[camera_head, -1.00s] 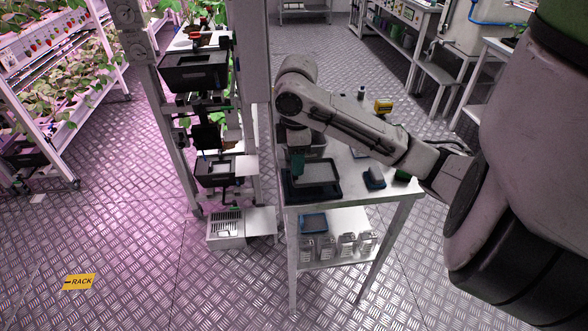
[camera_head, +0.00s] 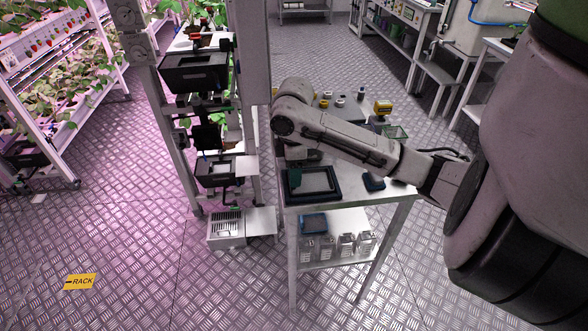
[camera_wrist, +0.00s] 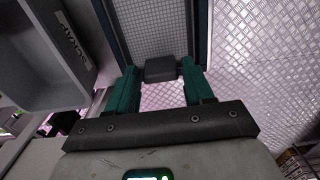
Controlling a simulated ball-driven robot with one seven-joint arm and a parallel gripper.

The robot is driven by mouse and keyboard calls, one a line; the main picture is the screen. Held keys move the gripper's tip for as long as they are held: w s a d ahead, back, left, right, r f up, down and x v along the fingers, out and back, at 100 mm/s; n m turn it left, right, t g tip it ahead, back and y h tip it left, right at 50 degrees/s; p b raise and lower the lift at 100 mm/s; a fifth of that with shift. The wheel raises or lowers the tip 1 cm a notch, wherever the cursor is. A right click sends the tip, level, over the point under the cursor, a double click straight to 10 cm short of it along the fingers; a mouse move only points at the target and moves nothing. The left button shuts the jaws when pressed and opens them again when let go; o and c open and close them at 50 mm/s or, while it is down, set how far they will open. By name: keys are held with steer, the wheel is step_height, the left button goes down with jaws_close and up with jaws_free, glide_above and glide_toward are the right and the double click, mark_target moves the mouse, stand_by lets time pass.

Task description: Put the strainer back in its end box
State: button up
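The strainer (camera_head: 318,180) is a pale mesh panel within a thick dark surround at the near left corner of the steel table. Its mesh fills the upper middle of the wrist view (camera_wrist: 155,28), between dark blue side walls, with a dark grip block (camera_wrist: 160,68) at its near end. My gripper (camera_wrist: 160,72) has a green finger on each side of this block, close against it. In the head view my gripper (camera_head: 294,180) is at the strainer's left side, partly under my arm. I cannot tell for sure which container is the end box.
A rack left of the table holds black boxes (camera_head: 216,182). A grey box with a label (camera_wrist: 45,65) is close on the left in the wrist view. A dark blue block (camera_head: 373,183) and a yellow item (camera_head: 383,107) stand on the table. Clear floor lies in front.

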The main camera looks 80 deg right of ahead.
steer(key=shift+o, duration=1.2)
